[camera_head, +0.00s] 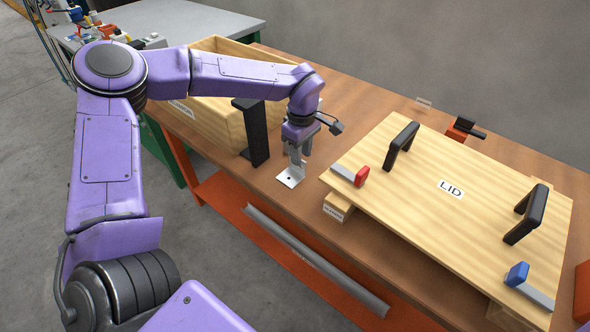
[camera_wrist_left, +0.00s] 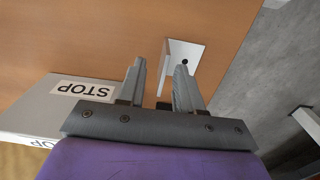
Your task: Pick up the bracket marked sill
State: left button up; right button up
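A small grey metal angle bracket (camera_head: 290,178) stands on the wooden bench, near its front edge, left of the lid. Its flat foot has a dark hole. I cannot read any "sill" mark on it. My left gripper (camera_head: 298,152) points down right over the bracket. In the left wrist view the gripper (camera_wrist_left: 161,72) has its two fingers apart, and the bracket (camera_wrist_left: 190,50) shows at the fingertips. Its upright plate appears to lie between the fingers; I cannot tell whether either finger touches it. My right gripper is not in view.
A wooden lid panel (camera_head: 415,204) with two black handles and red and blue clamps lies to the right. A wooden box (camera_head: 226,127) and a black upright (camera_head: 255,135) stand left. In the left wrist view, a grey block marked STOP (camera_wrist_left: 60,103) is beside the fingers.

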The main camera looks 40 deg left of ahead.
aim_at(301, 173)
pick_arm(q)
jog(key=f, duration=0.4)
jog(key=shift+s+d+f, duration=0.15)
jog(key=shift+s+f, duration=0.1)
jog(key=shift+f, duration=0.05)
grip_shut()
